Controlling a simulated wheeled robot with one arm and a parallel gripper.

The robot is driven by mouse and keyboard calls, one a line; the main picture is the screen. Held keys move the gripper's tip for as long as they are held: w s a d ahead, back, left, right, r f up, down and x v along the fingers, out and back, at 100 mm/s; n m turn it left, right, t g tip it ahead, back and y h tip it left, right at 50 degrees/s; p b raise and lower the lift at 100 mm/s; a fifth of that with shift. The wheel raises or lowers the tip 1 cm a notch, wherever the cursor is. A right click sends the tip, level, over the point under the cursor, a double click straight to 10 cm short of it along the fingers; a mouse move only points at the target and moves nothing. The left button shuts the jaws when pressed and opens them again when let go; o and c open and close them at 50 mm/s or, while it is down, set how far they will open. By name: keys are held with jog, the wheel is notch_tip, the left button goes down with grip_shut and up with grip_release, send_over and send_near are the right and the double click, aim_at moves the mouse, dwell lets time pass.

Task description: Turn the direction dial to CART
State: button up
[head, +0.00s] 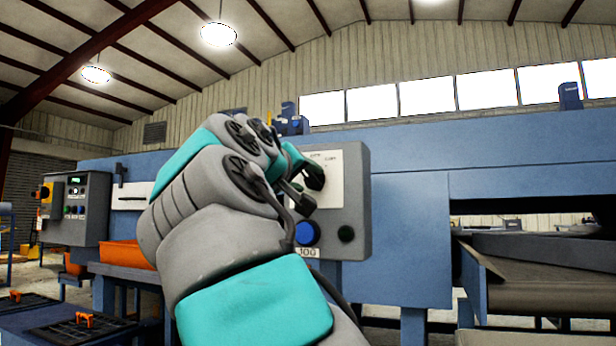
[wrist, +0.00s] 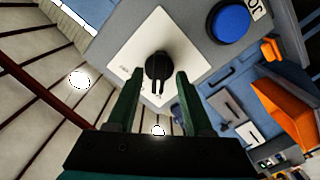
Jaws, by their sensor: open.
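The direction dial (wrist: 157,65) is a round black knob with a pointer, on a white plate (wrist: 118,38) in the wrist view. The plate's lettering is too small to read there. My gripper (wrist: 158,80) is open, with its two green fingers pointing at the dial, one on each side of its lower part. I cannot tell whether they touch it. In the head view my gripper (head: 306,184) is in front of the white plate (head: 327,172) on the grey control box (head: 358,190), and hides the dial.
Below the plate are a blue button (head: 307,233) with a JOG label (head: 307,252) and a dark button (head: 346,234). A conveyor (head: 540,275) runs at the right. Another control box (head: 88,208) and an orange bin (head: 126,254) stand at the left.

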jog(key=shift+w+d+r, duration=0.1)
jog(key=shift+w+d, duration=0.1)
jog(key=shift+w, duration=0.25)
grip_shut()
dwell(0.3)
